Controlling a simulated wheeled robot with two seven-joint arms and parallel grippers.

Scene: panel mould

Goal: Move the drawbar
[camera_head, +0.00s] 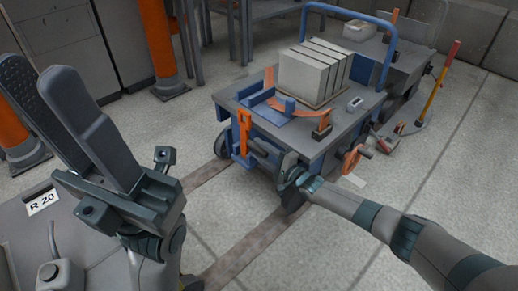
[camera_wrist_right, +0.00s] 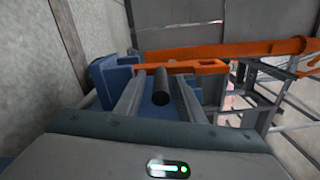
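An orange bar with a slotted end, which looks like the drawbar (camera_head: 244,133), stands upright at the front of the blue-and-grey cart (camera_head: 310,143). It lies across the right wrist view (camera_wrist_right: 185,67), beyond my fingers. A dark round rod (camera_wrist_right: 160,87) points toward the camera below it; whether the two are joined is unclear. My right gripper (camera_wrist_right: 160,98) is open, its fingers either side of the rod with gaps showing. In the head view my right gripper (camera_head: 277,160) is beside the cart front, partly hidden. My left gripper (camera_head: 38,70) is open and empty, raised at left.
Grey slabs (camera_head: 312,77) stand on the cart below a blue hoop handle (camera_head: 388,45). An orange handwheel (camera_head: 354,158) juts from its side. Orange posts (camera_head: 155,40) stand at left. A grey surface marked R 20 (camera_head: 42,201) is at lower left.

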